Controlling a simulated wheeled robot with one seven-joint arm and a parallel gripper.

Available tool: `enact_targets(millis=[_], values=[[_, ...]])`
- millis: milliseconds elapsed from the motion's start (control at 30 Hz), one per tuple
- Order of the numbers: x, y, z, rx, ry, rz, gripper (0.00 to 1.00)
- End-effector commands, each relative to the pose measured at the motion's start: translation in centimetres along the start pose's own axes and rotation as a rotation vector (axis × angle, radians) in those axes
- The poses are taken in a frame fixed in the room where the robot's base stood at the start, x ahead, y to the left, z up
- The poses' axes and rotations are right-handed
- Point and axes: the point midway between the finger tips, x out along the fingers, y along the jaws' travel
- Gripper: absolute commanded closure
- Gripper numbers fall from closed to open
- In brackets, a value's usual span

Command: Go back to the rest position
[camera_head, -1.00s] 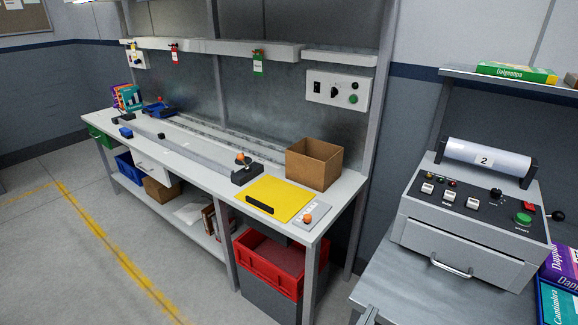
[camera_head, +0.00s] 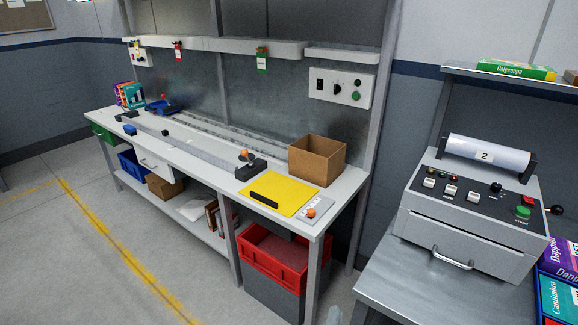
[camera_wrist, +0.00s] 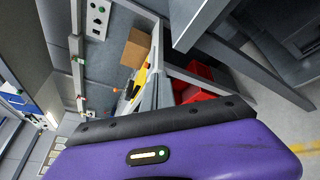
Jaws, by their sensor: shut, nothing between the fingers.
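My gripper (camera_wrist: 152,90) shows in the wrist view as slim grey fingers beyond my purple wrist housing. The fingers are shut and hold nothing. In the head view my arm is almost wholly out of frame; only a small pale piece, perhaps part of it, shows at the bottom edge. The long workbench (camera_head: 205,166) stands apart from me. On it are an open cardboard box (camera_head: 317,160), a yellow panel (camera_head: 285,193) with a black handle, and a black fixture with an orange knob (camera_head: 250,166).
A red bin (camera_head: 272,260) stands under the bench's right end. At right, a grey machine (camera_head: 470,215) with a roller marked 2 sits on a metal table (camera_head: 405,290), beside several boxes. Open floor (camera_head: 70,260) with a yellow line lies at left.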

Motion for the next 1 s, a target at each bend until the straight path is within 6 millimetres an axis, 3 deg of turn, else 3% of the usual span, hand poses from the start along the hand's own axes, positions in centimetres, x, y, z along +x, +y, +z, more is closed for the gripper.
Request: enact_targets(millis=[200, 367, 567, 700, 900, 1000], values=[[-5.8, -2.6, -1.4, 0.564, 0.247, 0.015, 1.0], [-11.7, -3.8, 0.0, 1.021, 0.387, -0.013, 1.0], [-18.9, -4.1, 4.4, 1.527, 0.473, -0.053, 1.0], [-23.4, -4.0, 8.4, 1.824, 0.476, -0.07, 1.0], [-28.9, -4.5, 13.8, 2.118, 0.397, -0.091, 1.0], [-31.1, -5.4, 15.3, 2.172, 0.328, -0.12, 1.0]])
